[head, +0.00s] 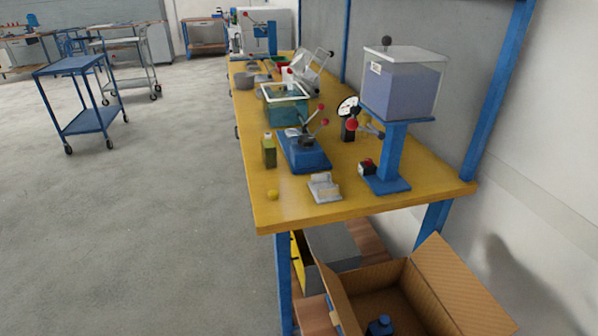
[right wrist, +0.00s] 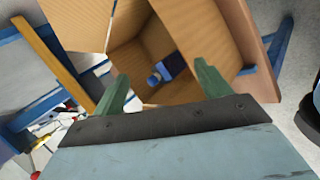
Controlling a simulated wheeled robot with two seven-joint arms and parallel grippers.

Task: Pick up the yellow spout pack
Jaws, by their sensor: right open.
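A small olive-yellow pack (head: 269,150) with a narrow top stands upright on the left side of the yellow workbench (head: 330,212). It is the thing most like the yellow spout pack; its spout is too small to make out. In the right wrist view my right gripper (right wrist: 162,72) has its two green fingers wide apart with nothing between them. It points at an open cardboard box with a blue bottle inside, away from the pack. Neither gripper shows in the head view, and my left gripper is out of sight.
Open floor lies left.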

